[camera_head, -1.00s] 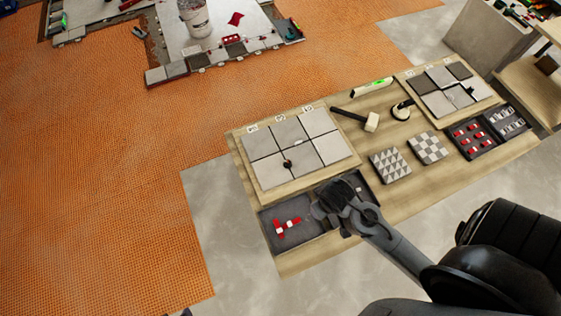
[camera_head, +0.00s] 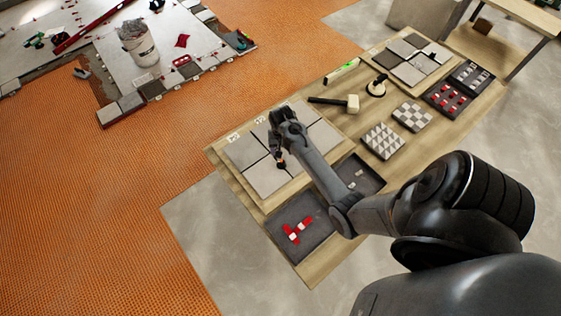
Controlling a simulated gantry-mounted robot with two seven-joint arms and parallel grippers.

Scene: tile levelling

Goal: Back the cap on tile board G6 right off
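The near tile board (camera_head: 222,160) lies on the wooden table, with grey tiles in a grid. Its labels are too small to read, so I cannot tell if it is G6. A small dark cap (camera_head: 281,164) sits at a joint between the tiles. My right gripper (camera_head: 276,148) is over this board, just beyond the cap and very close to it. I cannot tell if they touch. My forearm hides part of the tiles, and the finger gap is too small to judge. My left gripper is out of view.
A dark tray (camera_head: 318,238) with red and white pieces and another dark tray (camera_head: 368,172) lie in front of the board. A mallet (camera_head: 352,103), patterned tiles (camera_head: 382,141) and a second tile board (camera_head: 380,62) lie to the right.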

